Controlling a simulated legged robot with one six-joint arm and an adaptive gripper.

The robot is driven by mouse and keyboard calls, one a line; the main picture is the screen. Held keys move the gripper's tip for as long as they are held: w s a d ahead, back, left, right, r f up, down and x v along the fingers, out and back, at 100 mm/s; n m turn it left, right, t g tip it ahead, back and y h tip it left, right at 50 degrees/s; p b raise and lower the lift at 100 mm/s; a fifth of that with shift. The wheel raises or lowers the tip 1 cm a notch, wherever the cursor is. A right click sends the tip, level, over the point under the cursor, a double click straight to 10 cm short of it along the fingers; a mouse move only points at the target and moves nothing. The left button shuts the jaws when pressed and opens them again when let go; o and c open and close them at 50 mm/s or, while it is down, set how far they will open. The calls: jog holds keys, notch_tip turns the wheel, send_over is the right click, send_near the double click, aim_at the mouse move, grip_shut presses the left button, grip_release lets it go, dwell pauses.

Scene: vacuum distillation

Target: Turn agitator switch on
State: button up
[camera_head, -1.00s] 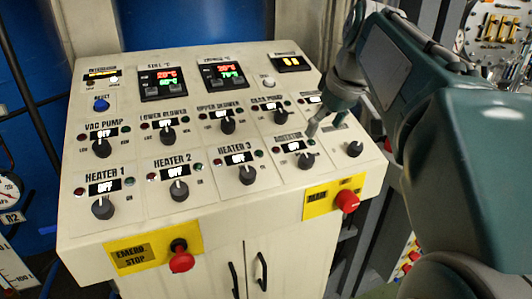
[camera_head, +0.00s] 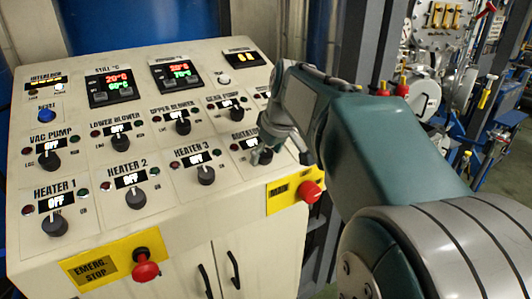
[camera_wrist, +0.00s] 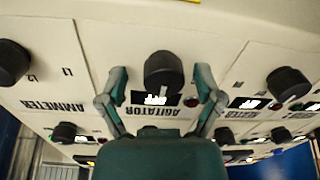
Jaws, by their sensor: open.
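The agitator switch is a black round knob (camera_wrist: 163,72) on the cream panel, under a small lit display (camera_wrist: 155,99) and the label AGITATOR. The wrist view shows it upside down, and the display appears to read OFF. In the head view the knob (camera_head: 262,156) is partly hidden by my gripper (camera_head: 276,143). My gripper (camera_wrist: 162,83) is open, with one finger on each side of the knob. Gaps show between both fingers and the knob in the wrist view. I cannot tell how far the fingertips are from the panel.
A red main knob (camera_head: 309,191) on a yellow plate sits just below. The HEATER 3 knob (camera_head: 205,175) is to the left, and the ammeter knob (camera_wrist: 13,62) is on the agitator's other side. A red emergency stop (camera_head: 145,268) is at the panel's lower front.

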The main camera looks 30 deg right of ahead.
jog(key=shift+a, duration=0.2)
jog(key=c, duration=1.2)
jog(key=shift+o, duration=0.2)
jog(key=shift+m, duration=0.3)
jog(key=m, duration=1.1)
jog(key=shift+s+f+m, duration=0.1)
jog(key=shift+m, duration=0.2)
jog(key=o, duration=1.2)
jog(key=shift+c, duration=0.2)
